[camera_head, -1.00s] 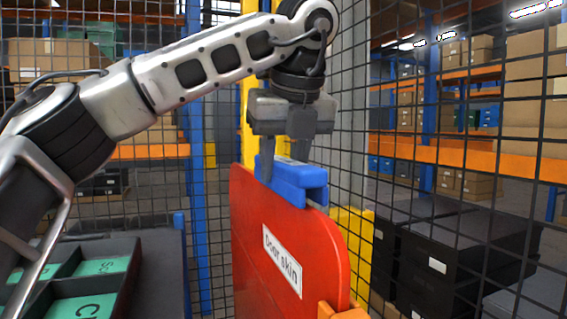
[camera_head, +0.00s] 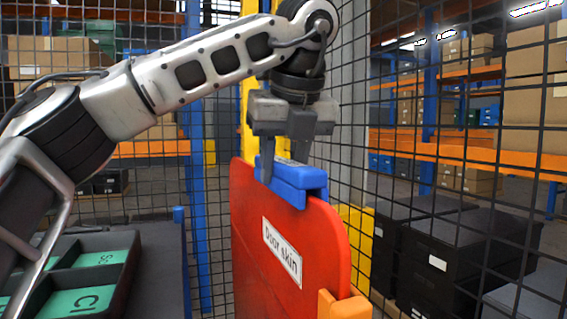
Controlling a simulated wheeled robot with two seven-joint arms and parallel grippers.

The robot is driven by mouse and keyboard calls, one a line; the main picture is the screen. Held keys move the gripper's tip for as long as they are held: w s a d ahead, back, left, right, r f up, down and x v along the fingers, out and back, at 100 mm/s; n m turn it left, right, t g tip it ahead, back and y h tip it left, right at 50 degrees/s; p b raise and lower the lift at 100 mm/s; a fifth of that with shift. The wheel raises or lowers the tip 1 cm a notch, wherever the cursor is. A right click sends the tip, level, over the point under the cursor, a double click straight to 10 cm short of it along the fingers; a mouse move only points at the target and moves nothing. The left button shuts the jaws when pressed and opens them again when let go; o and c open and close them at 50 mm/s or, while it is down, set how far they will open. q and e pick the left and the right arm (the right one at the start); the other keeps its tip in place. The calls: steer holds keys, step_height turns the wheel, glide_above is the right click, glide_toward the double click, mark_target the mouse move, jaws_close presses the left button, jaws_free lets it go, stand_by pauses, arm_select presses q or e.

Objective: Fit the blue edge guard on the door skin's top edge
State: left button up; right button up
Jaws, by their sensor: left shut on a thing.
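The red door skin (camera_head: 290,225) stands upright, with a white label reading "Door skin" on its face. The blue edge guard (camera_head: 292,183) is at the door skin's top edge and looks roughly in line with it. Whether it is fully seated I cannot tell. My left gripper (camera_head: 282,165) points down from above and is shut on the guard, one finger on the near side. The other finger is partly hidden behind the guard. My right gripper is not in view.
An orange clamp-like block (camera_head: 343,306) is at the door skin's lower right. A dark tray (camera_head: 118,290) with green-bottomed compartments lies at lower left. A wire mesh fence (camera_head: 350,130) runs behind, with black boxes (camera_head: 450,250) beyond it at right.

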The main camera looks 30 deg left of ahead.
arm_select(q)
steer(key=shift+f+b, duration=0.4)
steer(key=shift+f, duration=0.25)
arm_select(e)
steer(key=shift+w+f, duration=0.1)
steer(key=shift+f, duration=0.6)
arm_select(q)
steer(key=o, duration=1.2)
steer(key=shift+c, duration=0.2)
steer(key=shift+v, duration=0.85)
steer(key=p+v, duration=0.3)
steer(key=v, duration=1.1)
steer(key=shift+r, duration=0.25)
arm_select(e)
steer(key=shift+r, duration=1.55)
arm_select(q)
steer(key=shift+s+d, duration=0.1)
